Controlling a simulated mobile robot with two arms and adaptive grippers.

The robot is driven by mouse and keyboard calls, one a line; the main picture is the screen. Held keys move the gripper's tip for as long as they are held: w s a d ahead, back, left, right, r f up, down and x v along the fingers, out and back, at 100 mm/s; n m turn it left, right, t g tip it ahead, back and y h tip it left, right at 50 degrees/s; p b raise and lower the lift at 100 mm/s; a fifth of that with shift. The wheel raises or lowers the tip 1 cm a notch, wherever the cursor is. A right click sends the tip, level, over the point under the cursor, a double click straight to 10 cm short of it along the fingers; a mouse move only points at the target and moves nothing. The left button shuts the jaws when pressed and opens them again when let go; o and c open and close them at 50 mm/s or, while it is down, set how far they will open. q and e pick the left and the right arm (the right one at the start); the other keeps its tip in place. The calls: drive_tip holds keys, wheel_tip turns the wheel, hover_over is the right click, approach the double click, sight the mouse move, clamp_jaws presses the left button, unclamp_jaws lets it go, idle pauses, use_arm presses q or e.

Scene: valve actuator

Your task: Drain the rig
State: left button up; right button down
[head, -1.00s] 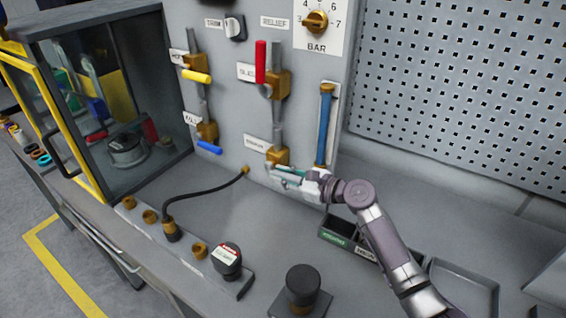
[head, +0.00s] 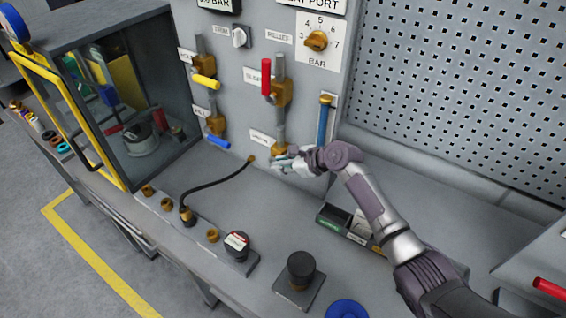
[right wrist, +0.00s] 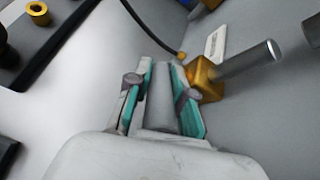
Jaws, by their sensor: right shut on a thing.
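My right gripper (head: 284,165) is at the lower valve on the grey panel, just below its brass body (head: 280,149). In the right wrist view its two teal-lined fingers (right wrist: 163,100) are closed on a grey handle (right wrist: 160,90) lying between them. The brass valve body (right wrist: 205,80) with its grey pipe stands just right of the fingers. The gripper hides most of this handle in the head view. Above, a valve has a red lever (head: 266,76) pointing up. To the left are a yellow lever (head: 205,82) and a blue lever (head: 218,142). My left gripper is not in view.
A black hose (head: 215,185) runs from the panel to a brass fitting on the bench rail. A brass dial (head: 316,41) and a blue-filled tube (head: 324,120) are on the panel. A yellow-framed cabinet stands left. A small black bin (head: 335,216) sits below my right arm.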

idle(0.4)
drive_tip(key=c, duration=1)
unclamp_jaws()
drive_tip(key=shift+a+f, duration=0.1)
drive_tip(key=v, duration=1.2)
